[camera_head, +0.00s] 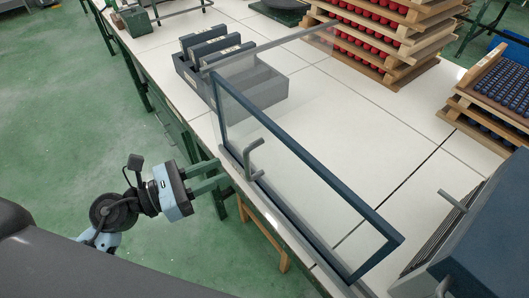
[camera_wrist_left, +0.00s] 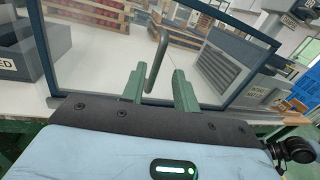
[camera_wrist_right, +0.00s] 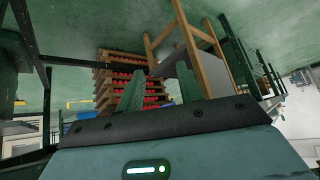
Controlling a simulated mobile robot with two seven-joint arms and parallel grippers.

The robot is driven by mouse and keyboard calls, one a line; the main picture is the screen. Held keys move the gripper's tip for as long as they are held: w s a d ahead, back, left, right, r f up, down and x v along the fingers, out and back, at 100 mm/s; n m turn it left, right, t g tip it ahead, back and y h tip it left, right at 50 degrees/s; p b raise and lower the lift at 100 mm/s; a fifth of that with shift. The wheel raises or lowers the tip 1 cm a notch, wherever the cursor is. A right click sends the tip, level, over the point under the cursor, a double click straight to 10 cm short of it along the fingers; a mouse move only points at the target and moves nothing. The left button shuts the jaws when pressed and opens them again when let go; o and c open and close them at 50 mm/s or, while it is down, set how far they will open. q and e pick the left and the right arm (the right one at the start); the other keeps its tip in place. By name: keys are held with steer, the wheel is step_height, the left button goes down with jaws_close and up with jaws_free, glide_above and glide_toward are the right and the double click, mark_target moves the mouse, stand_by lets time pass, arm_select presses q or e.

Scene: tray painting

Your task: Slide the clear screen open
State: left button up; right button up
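The clear screen (camera_head: 300,127) has a dark blue frame and stands upright along the near edge of the white table. Its bent grey handle (camera_head: 250,158) sticks out on my side, near the screen's left end. My left gripper (camera_head: 222,176) is open and empty just short of the handle. In the left wrist view the handle (camera_wrist_left: 157,62) appears between the fingers of the left gripper (camera_wrist_left: 159,90), which do not clasp it. My right gripper (camera_wrist_right: 160,92) is open and empty in the right wrist view, away from the screen; the head view does not show it.
Behind the screen, a grey divided bin (camera_head: 262,86) stands on the white table (camera_head: 355,110). Stacked wooden trays with red pieces (camera_head: 372,45) are at the back. A dark blue machine (camera_head: 490,235) stands at the right. A wooden stool (camera_head: 270,238) is under the table edge.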

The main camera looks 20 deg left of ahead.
arm_select(q)
steer(key=shift+w+m, duration=0.1)
steer(key=shift+m, duration=0.5)
steer(key=p, duration=0.2)
glide_above(248, 179)
steer(key=shift+w, duration=0.35)
steer(key=shift+a, duration=0.1)
jaws_close()
